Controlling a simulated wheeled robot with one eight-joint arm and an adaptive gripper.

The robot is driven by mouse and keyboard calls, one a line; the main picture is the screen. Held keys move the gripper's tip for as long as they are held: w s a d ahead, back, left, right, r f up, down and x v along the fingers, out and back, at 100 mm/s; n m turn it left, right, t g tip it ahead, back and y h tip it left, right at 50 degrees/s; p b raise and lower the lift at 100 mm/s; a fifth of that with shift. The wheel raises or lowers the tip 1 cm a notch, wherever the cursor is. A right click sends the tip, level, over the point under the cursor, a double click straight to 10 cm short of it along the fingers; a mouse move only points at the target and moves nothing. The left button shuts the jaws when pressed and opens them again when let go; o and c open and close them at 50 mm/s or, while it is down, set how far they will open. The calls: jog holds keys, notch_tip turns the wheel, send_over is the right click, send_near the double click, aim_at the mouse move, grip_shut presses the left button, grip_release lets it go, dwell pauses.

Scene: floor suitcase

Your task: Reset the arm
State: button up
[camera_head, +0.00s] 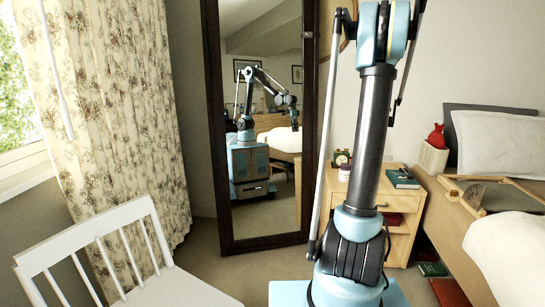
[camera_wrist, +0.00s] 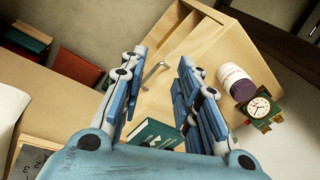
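My arm (camera_head: 372,140) rises upright through the right half of the head view and leaves the frame at the top. My gripper is outside the direct head view, but the arm's reflection shows in the mirror (camera_head: 226,130), bent over with its end hanging down. In the wrist view my gripper (camera_wrist: 163,60) has its two blue fingers apart, with nothing held between them. Beyond the fingers is the wooden nightstand (camera_wrist: 212,55), seen tilted, with a green book (camera_wrist: 155,133) on it. No suitcase shows.
A white chair (camera_head: 100,245) stands at the front left, before a floral curtain (camera_head: 115,110). The bed (camera_head: 450,205) is at the right, with a tray (camera_head: 490,195) on it. A jar (camera_wrist: 236,82) and a clock (camera_wrist: 258,107) stand on the nightstand.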

jog(key=s+a+r+n, duration=0.3)
jog(key=s+a, duration=0.5)
jog(key=s, duration=0.1)
jog(key=s+a+r+n, duration=0.3)
jog(key=s+a+n, duration=0.1)
jog(key=s+a, duration=0.5)
jog(key=s+a+f+n, duration=0.3)
jog(key=s+f, duration=0.1)
jog(key=s, duration=0.6)
jog(key=s+a+f+n, duration=0.3)
jog(key=s+f+n, duration=0.1)
jog(key=s, duration=0.7)
jog(key=shift+a+f, duration=0.15)
jog(key=shift+f, duration=0.1)
